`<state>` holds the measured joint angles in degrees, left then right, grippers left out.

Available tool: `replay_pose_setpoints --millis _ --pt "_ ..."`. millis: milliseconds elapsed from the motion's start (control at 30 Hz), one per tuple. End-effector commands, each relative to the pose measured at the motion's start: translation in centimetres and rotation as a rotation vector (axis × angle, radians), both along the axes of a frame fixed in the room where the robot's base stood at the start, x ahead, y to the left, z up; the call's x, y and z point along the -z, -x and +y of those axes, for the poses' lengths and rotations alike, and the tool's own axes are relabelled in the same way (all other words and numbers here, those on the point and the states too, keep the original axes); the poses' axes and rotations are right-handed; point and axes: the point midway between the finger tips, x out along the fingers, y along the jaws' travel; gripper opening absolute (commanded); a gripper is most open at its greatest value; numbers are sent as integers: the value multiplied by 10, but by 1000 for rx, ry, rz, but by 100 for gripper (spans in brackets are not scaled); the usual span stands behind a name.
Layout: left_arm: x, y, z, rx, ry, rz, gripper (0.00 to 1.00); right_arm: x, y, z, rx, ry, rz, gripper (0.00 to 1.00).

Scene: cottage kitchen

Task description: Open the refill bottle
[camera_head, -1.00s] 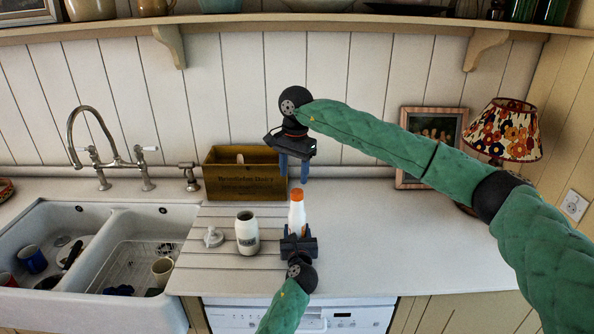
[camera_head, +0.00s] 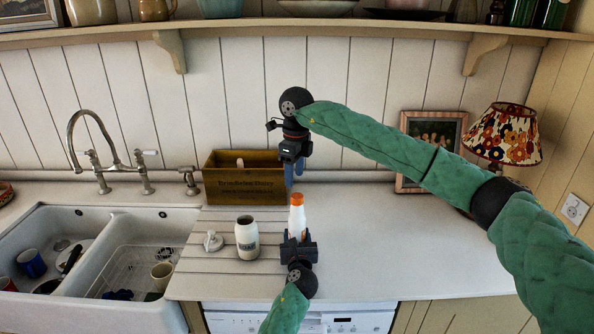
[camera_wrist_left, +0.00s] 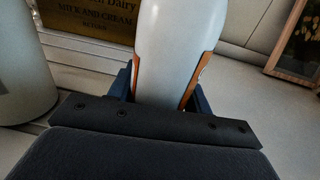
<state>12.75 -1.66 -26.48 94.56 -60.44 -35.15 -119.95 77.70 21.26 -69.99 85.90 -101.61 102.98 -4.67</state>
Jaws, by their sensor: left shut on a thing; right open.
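The refill bottle (camera_head: 296,219) is white with an orange cap (camera_head: 297,199) on top. It stands upright on the counter, right of a white jar. My left gripper (camera_head: 298,243) is shut around its body from the front. In the left wrist view the bottle's pale body (camera_wrist_left: 178,50) sits between the fingers, with orange strips along its sides; its cap is out of that view. My right gripper (camera_head: 291,177) is open and empty, pointing down above the cap and slightly behind or left of it, with a gap between.
An open white jar (camera_head: 247,237) and a small white pump top or lid (camera_head: 213,241) stand left of the bottle. A wooden box (camera_head: 243,178) is behind, against the wall. The sink (camera_head: 98,300) is at left. A picture frame (camera_head: 405,185) and lamp (camera_head: 502,135) stand at right. Counter right of the bottle is clear.

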Motion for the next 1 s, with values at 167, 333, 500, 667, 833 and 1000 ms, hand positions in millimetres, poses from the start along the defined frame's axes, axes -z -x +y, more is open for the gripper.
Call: replay_pose_setpoints --millis 167,333,500,667,833,1000 --pt "1 0 0 0 0 1 0 -2 -1 -1 248 5 4 52" --pt "1 0 0 0 0 1 0 -3 -1 -2 492 8 9 52" --pt "1 0 0 0 0 1 0 -4 -2 -2 735 11 13 52" --pt "1 0 0 0 0 1 0 -4 -2 -3 964 15 16 52" --pt "1 0 0 0 0 1 0 -5 -2 -4 1206 18 20 52" --pt "1 0 0 0 0 1 0 -5 -2 -5 1449 21 23 52"
